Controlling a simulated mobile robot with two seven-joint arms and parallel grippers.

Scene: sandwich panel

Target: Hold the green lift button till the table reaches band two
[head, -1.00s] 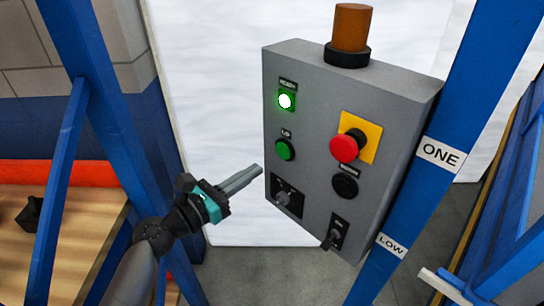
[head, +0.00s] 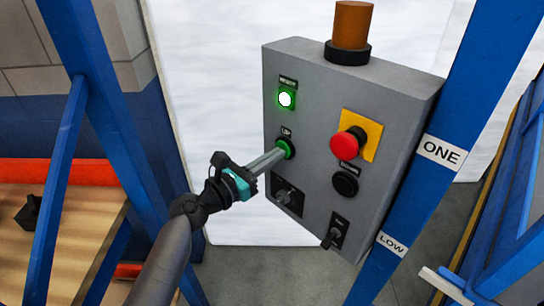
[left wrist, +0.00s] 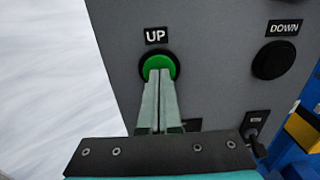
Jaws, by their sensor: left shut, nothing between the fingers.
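The green lift button (head: 288,146), labelled UP, sits on the left part of the grey control panel (head: 310,200). It also shows in the left wrist view (left wrist: 157,62). My left gripper (head: 283,153) is shut and empty, its fingertips at the button, overlapping its lower part in both views. They look to be touching it; how far it is pressed I cannot tell. The blue post on the right carries a ONE label (head: 441,151) and a LOW label (head: 391,245). No band two label shows. My right gripper is not in view.
The panel also holds a lit green lamp (head: 286,99), a red mushroom button (head: 344,146) on yellow, a black DOWN button (head: 345,184) and two dark switches below. An amber beacon (head: 351,27) stands on top. A wooden surface (head: 75,225) lies at left.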

